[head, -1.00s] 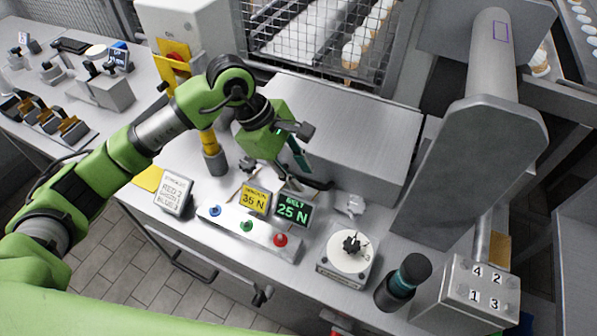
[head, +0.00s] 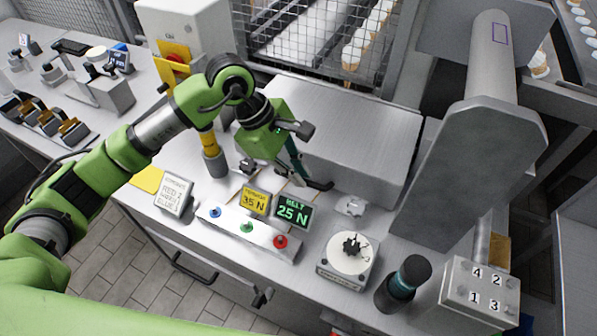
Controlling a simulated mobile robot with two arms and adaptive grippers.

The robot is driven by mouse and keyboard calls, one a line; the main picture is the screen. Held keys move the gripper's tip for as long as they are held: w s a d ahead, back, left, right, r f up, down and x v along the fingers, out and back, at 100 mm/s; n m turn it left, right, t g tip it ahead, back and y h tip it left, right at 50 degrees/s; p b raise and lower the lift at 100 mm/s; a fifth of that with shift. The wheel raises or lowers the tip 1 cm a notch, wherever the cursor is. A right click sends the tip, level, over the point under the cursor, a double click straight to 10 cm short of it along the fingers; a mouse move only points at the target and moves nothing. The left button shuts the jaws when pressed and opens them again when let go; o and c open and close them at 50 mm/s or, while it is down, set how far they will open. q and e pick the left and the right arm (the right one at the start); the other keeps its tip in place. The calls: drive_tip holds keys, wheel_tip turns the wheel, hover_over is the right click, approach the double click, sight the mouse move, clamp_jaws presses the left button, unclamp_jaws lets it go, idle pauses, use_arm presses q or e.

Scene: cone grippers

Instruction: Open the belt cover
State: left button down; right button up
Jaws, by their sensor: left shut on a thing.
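A grey metal box-shaped cover (head: 350,125), which I take to be the belt cover, sits shut on the bench behind the displays. A dark bar handle (head: 319,185) shows low at its front left. My left gripper (head: 299,178) reaches down at this handle, its fingers shut on it; the exact contact is partly hidden by the fingers and the displays. A green-lettered "BELT 25 N" display (head: 293,211) stands just in front. My right gripper is not in view.
A yellow "35 N" display (head: 255,201) and a button panel (head: 247,229) stand in front of the cover. A round dial (head: 348,255), a dark cylinder (head: 403,284) and a large grey column (head: 470,150) are to the right. Wire mesh (head: 310,35) stands behind.

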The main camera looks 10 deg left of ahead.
use_arm(q)
wheel_tip(320, 180, up, 10)
drive_tip(key=w, duration=0.1)
drive_tip(key=shift+w+f+p, duration=0.15)
drive_tip(key=shift+f+p, duration=0.05)
drive_tip(key=shift+p, duration=0.25)
drive_tip(key=c, duration=2.8)
unclamp_jaws()
drive_tip(key=shift+d+r, duration=0.15)
drive_tip(key=shift+r, duration=0.05)
drive_tip(key=o, duration=0.5)
drive_tip(key=shift+w+d+f, duration=0.1)
drive_tip(key=shift+w+f, duration=0.05)
drive_tip(key=shift+f, duration=0.05)
drive_tip(key=shift+o, duration=0.8)
drive_tip(key=shift+w+f, duration=0.2)
drive_tip(key=shift+w, duration=0.05)
drive_tip(key=v, duration=1.2)
drive_tip(key=shift+s, duration=0.25)
